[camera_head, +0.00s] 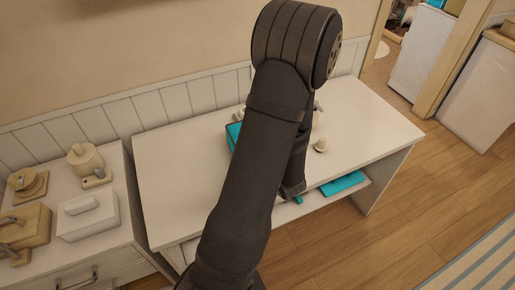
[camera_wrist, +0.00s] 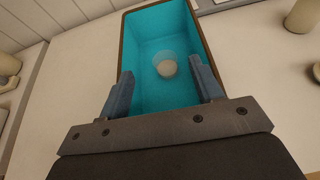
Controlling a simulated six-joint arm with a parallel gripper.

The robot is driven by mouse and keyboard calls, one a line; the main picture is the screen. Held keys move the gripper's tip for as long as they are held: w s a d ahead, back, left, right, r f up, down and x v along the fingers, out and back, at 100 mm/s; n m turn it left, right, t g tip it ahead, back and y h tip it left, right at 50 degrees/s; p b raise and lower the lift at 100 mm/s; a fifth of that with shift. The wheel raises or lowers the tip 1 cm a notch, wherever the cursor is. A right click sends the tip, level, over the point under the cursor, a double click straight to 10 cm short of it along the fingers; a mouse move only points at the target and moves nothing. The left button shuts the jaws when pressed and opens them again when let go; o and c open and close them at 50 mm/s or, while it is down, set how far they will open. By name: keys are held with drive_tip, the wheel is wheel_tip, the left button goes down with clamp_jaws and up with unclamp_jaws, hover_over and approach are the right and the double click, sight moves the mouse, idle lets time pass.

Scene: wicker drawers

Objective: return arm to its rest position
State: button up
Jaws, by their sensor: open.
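My gripper (camera_wrist: 161,68) shows in the wrist view with its two grey-blue fingers spread wide and nothing between them. It is over the near part of a teal-lined open drawer or box (camera_wrist: 150,45). A small pale cup-like thing (camera_wrist: 166,66) lies inside the box, beyond the fingers. In the head view my dark arm covers most of this box; its teal edge (camera_head: 234,134) shows left of the arm. The fingers cannot be made out in the head view.
A white table (camera_head: 170,185) stands under the arm, its left top mostly clear. A small knob-like thing (camera_head: 320,146) is on it. Another teal piece (camera_head: 343,183) is on the lower shelf. A cabinet at left bears a white box (camera_head: 88,217) and wooden items. Panelled wall behind.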

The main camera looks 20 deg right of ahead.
idle(0.3)
drive_tip(key=x, duration=1.2)
drive_tip(key=shift+s+f, duration=0.1)
drive_tip(key=shift+f, duration=0.6)
drive_tip(key=shift+r, duration=0.3)
